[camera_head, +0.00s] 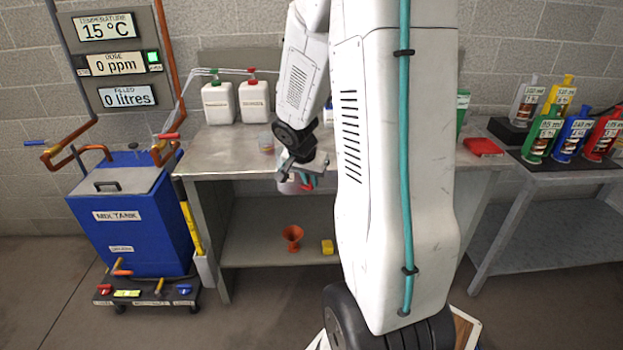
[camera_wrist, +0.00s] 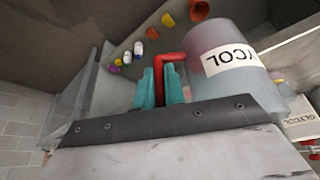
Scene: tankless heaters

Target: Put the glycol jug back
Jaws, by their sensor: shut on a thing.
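The glycol jug (camera_wrist: 212,57) is translucent and pinkish, with a white GLYCOL label and a red handle (camera_wrist: 163,62). My gripper (camera_wrist: 162,88) has teal fingers shut on the red handle, seen in the wrist view. In the head view my gripper (camera_head: 306,178) is at the front edge of the steel bench, with a small part of the jug (camera_head: 288,187) showing beside it. My arm hides part of the bench behind it.
On the steel bench (camera_head: 215,163) stand white jugs with green (camera_head: 218,104) and red (camera_head: 254,102) caps and a small clear cup (camera_head: 266,142). An orange funnel (camera_head: 292,235) and yellow block (camera_head: 327,247) are on the lower shelf. The blue mix tank (camera_head: 130,225) is left; bottles (camera_head: 572,135) stand right.

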